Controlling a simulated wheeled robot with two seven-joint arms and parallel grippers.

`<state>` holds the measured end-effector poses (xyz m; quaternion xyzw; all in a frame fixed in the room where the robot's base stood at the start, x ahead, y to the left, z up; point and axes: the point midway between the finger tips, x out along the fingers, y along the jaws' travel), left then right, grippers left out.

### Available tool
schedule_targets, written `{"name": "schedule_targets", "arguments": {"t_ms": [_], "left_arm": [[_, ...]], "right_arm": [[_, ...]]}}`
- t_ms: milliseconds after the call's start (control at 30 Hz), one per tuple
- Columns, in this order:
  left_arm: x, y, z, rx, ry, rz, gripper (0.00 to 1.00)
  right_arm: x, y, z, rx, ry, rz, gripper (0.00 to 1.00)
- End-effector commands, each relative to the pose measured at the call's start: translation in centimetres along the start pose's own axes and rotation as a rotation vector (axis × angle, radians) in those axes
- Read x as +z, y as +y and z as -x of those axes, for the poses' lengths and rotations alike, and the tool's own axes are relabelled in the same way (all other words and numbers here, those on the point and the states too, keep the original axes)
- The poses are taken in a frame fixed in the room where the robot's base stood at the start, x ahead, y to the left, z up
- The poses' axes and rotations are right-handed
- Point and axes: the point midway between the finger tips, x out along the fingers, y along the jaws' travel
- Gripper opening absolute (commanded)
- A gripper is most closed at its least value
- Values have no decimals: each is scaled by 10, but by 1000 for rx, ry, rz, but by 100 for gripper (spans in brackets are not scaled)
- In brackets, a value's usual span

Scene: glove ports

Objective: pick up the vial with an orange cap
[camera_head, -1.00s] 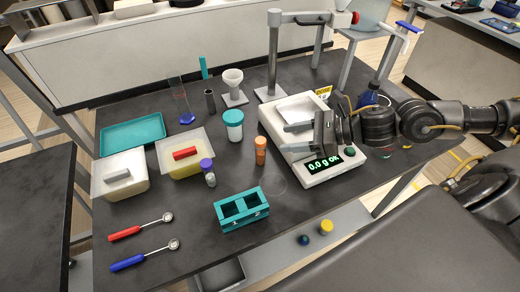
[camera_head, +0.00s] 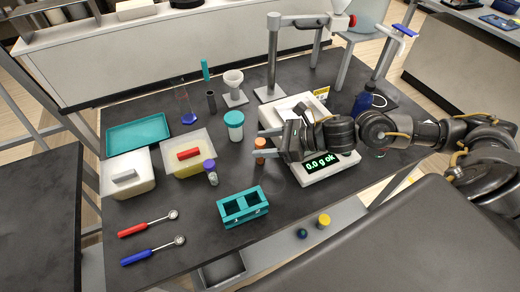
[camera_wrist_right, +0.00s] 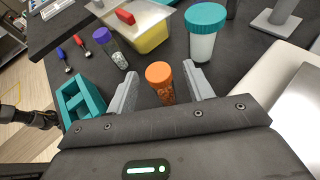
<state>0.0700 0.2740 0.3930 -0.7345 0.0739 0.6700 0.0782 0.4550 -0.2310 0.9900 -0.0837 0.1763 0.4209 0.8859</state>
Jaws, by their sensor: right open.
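The orange-capped vial (camera_head: 260,144) stands upright on the dark table, just left of the balance. My right gripper (camera_head: 264,145) is open, with its fingers reaching left to either side of the vial. In the right wrist view the vial (camera_wrist_right: 160,80) shows between the two open fingers (camera_wrist_right: 160,92), with its orange cap toward the camera and reddish-brown contents below. I cannot tell whether either finger touches it. My left gripper is not in view.
The balance (camera_head: 325,172) is under my right gripper. A teal-lidded jar (camera_head: 234,125), a purple-capped vial (camera_head: 210,172) and a teal rack (camera_head: 242,207) stand near the vial. Tubs (camera_head: 128,175), spoons (camera_head: 150,224) and a teal tray (camera_head: 137,134) lie further left.

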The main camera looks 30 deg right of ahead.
Motion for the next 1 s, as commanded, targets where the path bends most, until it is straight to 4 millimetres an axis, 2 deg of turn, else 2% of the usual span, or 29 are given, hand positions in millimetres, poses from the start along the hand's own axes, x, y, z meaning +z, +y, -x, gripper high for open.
{"name": "schedule_targets", "arguments": {"t_ms": [200, 567, 867, 1000], "left_arm": [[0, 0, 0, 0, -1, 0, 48], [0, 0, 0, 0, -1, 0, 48], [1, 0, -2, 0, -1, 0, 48], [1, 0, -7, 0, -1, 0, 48]], "right_arm": [[-1, 0, 0, 0, 1, 0, 51], [-1, 0, 0, 0, 0, 0, 4], [1, 0, 0, 0, -1, 1, 3], [9, -1, 3, -1, -3, 3, 3]]}}
